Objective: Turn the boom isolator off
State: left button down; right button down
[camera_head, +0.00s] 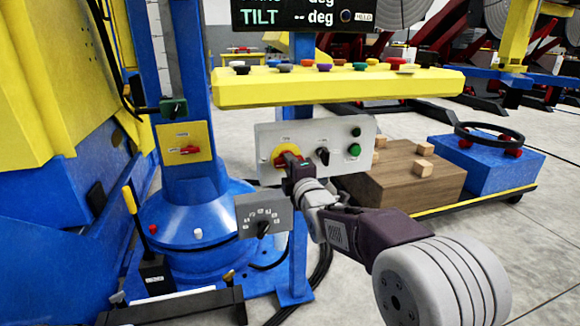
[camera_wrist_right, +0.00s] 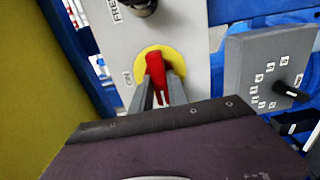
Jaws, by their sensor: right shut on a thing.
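A red rotary handle on a round yellow plate (camera_head: 281,151) sits at the left of a grey-white control panel (camera_head: 338,135). My right gripper (camera_head: 293,168) is at this handle, its fingers shut around it. In the right wrist view the red handle (camera_wrist_right: 156,75) stands upright in the picture between the fingertips (camera_wrist_right: 159,88), with the yellow plate (camera_wrist_right: 176,57) behind. A second red handle (camera_head: 189,150) lies level on a yellow plate on the blue column. The small labels are too small to read, so I cannot tell which is the boom isolator. My left gripper is out of view.
A black knob (camera_head: 323,155) and green buttons (camera_head: 355,150) sit right of the held handle. A grey dial box (camera_head: 264,215) is below left. A yellow rail (camera_head: 340,88) with coloured buttons overhangs the panel. A wooden block (camera_head: 400,178) stands behind right.

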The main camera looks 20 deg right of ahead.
jog(key=shift+f, duration=0.1)
dwell(0.3)
jog(key=c, duration=1.3)
grip_release()
jog(key=s+p, duration=0.2)
jog(key=s, duration=0.7)
jog(key=shift+d+p, duration=0.15)
jog(key=shift+p, duration=0.25)
